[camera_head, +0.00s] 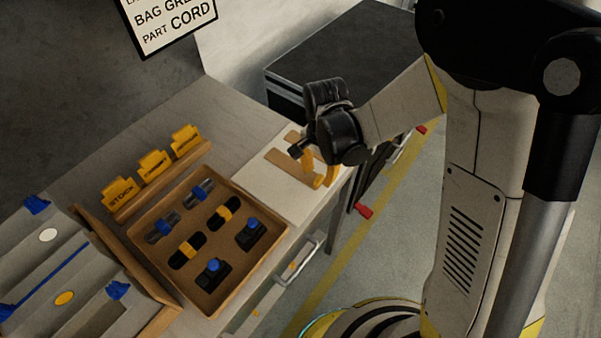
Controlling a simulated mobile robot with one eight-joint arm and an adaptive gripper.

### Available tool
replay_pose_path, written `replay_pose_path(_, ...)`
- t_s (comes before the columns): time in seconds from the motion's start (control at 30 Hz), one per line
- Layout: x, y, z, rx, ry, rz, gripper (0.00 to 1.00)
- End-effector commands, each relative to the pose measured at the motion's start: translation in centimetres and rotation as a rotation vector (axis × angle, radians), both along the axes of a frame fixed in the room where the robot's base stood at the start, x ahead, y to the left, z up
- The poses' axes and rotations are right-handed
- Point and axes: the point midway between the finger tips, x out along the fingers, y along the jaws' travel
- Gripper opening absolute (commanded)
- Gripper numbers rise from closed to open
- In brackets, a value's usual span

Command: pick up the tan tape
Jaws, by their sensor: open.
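Two flat tan pieces lie on a white board at the right end of the bench. The longer tan strip (284,166) runs down to the right, and I take it to be the tan tape. A shorter tan piece (293,137) lies behind it, partly hidden by my gripper. My gripper (318,171) is open over the right part of the board, with its yellow fingers pointing down close to the right end of the longer strip. I cannot tell whether a finger touches the strip. The black wrist hides part of the board.
A brown tray (268,257) with several blue- and yellow-banded items stands left of the white board (252,185). Several yellow labelled holders (153,163) stand behind it. A grey rack (60,255) is at far left. A black cabinet (325,55) stands behind the bench.

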Motion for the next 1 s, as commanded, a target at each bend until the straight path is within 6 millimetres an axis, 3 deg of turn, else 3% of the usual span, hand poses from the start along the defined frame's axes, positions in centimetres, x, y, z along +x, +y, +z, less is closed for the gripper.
replay_pose_path(0.03, 0.0, -0.3, -1.4, 0.000, 0.000, -0.001, 0.40)
replay_pose_path(0.13, 0.0, -0.2, -2.7, 0.002, -0.001, 0.000, 0.40)
replay_pose_path(0.37, 0.0, -0.2, -2.8, 0.002, -0.001, 0.000, 0.40)
replay_pose_path(0.4, 0.0, -0.2, -2.8, 0.002, -0.001, 0.000, 0.35)
replay_pose_path(0.5, 0.0, -0.2, -2.8, 0.002, -0.001, 0.000, 0.05)
replay_pose_path(0.53, 0.0, -0.2, -2.8, 0.002, -0.001, 0.000, 0.00)
replay_pose_path(1.0, 0.0, -0.2, -2.3, 0.002, -0.001, 0.000, 0.00)
